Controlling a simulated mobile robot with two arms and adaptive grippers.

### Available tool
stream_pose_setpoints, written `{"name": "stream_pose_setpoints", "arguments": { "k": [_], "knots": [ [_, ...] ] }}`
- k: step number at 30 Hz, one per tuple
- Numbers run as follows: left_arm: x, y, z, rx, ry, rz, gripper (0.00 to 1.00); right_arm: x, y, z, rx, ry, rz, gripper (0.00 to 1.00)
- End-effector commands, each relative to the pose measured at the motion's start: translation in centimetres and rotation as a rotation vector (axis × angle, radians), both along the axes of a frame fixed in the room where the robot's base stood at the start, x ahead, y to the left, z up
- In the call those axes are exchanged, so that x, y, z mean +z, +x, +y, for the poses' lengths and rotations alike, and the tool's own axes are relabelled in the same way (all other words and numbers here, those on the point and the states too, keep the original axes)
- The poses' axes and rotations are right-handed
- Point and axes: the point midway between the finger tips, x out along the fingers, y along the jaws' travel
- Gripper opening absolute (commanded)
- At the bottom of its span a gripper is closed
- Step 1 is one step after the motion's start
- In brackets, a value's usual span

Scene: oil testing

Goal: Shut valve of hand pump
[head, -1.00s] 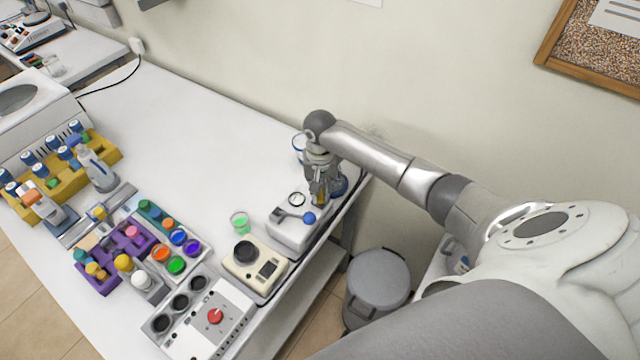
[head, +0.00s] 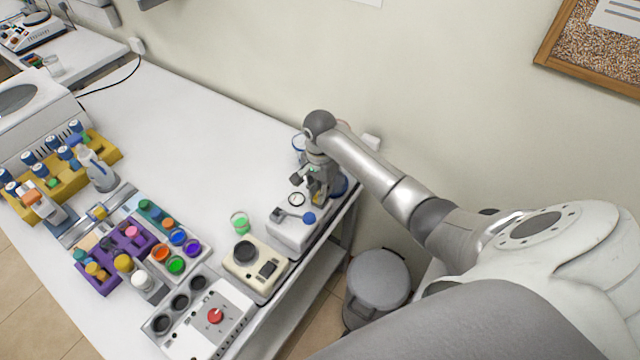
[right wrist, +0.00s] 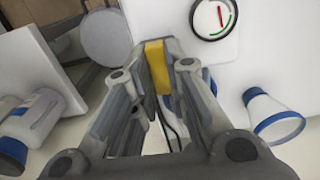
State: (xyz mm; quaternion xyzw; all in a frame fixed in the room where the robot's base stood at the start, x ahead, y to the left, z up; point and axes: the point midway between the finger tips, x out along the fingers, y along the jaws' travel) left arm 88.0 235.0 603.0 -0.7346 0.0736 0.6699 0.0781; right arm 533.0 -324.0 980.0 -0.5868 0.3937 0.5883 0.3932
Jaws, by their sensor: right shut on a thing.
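The hand pump (head: 290,234) is a white box near the right edge of the bench, with a round gauge (head: 296,199) and a lever ending in a blue ball (head: 309,218). My right gripper (head: 318,192) is at the pump's far end. In the right wrist view, its fingers are shut on a yellow valve piece (right wrist: 158,66). The gauge (right wrist: 213,17) shows beside it with a red needle and green arc. The fingers hide part of the valve, so its exact angle is unclear. My left gripper is out of view.
A beige meter (head: 255,262) and a small green beaker (head: 240,222) stand close to the pump. A blue-rimmed white vessel (right wrist: 275,118) is near the gripper. A grey bin (head: 378,278) stands on the floor. The bench middle is clear.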

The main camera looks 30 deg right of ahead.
Motion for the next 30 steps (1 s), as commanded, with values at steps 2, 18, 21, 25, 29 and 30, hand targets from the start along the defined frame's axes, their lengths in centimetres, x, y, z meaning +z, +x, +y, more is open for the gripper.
{"name": "stream_pose_setpoints", "arguments": {
  "k": [2,18,21,25,29,30],
  "knots": [
    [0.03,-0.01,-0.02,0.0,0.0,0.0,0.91,0.25,0.22,-0.15,-0.01,-0.003,-0.008,0.0],
    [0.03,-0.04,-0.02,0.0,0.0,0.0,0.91,0.25,0.22,-0.14,-0.017,-0.002,-0.007,0.3],
    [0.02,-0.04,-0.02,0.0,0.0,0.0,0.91,0.18,0.16,-0.1,-0.016,-0.002,-0.005,0.36],
    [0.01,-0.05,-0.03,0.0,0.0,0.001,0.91,0.12,0.11,-0.06,-0.014,-0.001,-0.004,0.36],
    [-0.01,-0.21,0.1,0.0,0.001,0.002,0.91,0.16,0.09,-0.04,-0.014,-0.001,-0.004,0.36],
    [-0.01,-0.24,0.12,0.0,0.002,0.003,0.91,0.32,0.11,-0.03,-0.014,-0.001,-0.004,0.36]
  ]
}}
